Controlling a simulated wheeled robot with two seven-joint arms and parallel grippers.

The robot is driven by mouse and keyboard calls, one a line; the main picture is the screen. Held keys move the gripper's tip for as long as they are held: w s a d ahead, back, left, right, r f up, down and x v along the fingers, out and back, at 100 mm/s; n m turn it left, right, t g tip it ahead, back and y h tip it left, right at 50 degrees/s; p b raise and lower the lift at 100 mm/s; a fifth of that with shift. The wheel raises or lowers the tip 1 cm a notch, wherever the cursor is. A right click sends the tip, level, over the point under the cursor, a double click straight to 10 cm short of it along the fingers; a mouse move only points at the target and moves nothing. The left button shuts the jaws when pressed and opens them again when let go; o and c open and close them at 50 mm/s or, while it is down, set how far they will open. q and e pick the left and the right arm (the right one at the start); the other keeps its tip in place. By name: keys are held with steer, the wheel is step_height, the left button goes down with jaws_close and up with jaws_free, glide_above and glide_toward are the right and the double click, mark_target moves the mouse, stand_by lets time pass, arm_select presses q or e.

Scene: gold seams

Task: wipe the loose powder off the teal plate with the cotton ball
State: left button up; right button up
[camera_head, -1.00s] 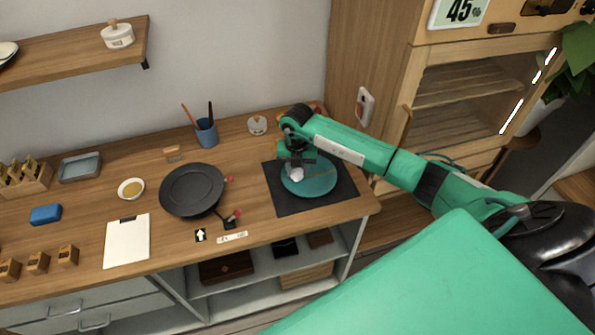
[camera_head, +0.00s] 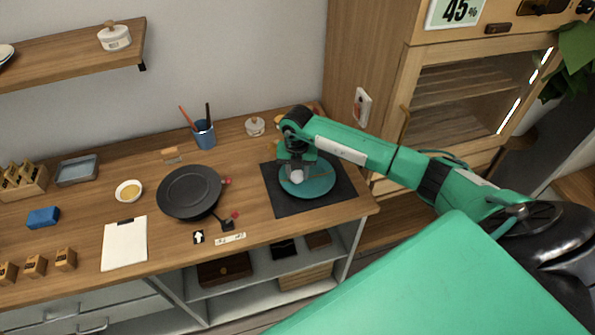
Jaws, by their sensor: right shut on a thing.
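The teal plate (camera_head: 318,186) lies on a black mat (camera_head: 281,206) at the right end of the wooden bench. Thin gold seam lines show on its right part; loose powder is too small to make out. The white cotton ball (camera_head: 296,177) is at the plate's left part, low over or touching its surface; I cannot tell which. My right gripper (camera_head: 296,171) points down and is shut on the cotton ball. My arm and gripper hide the plate's upper left edge. My left gripper is not in view.
A black plate (camera_head: 190,191) stands left of the mat, with small red-tipped items beside it. A blue cup with brushes (camera_head: 204,134) and a small lidded jar (camera_head: 255,126) stand behind. A small bowl of golden powder (camera_head: 129,190) and a clipboard (camera_head: 125,246) are further left.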

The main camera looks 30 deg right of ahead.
steer(key=shift+s+a+r, duration=0.1)
steer(key=shift+s, duration=0.05)
steer(key=shift+w, duration=0.3)
steer(key=shift+s, duration=0.3)
steer(key=shift+w+a, duration=0.1)
steer(key=shift+w, duration=0.2)
steer(key=shift+r, duration=0.75)
steer(key=shift+p, duration=0.3)
steer(key=shift+r+p, duration=1.35)
steer(key=shift+r, duration=0.95)
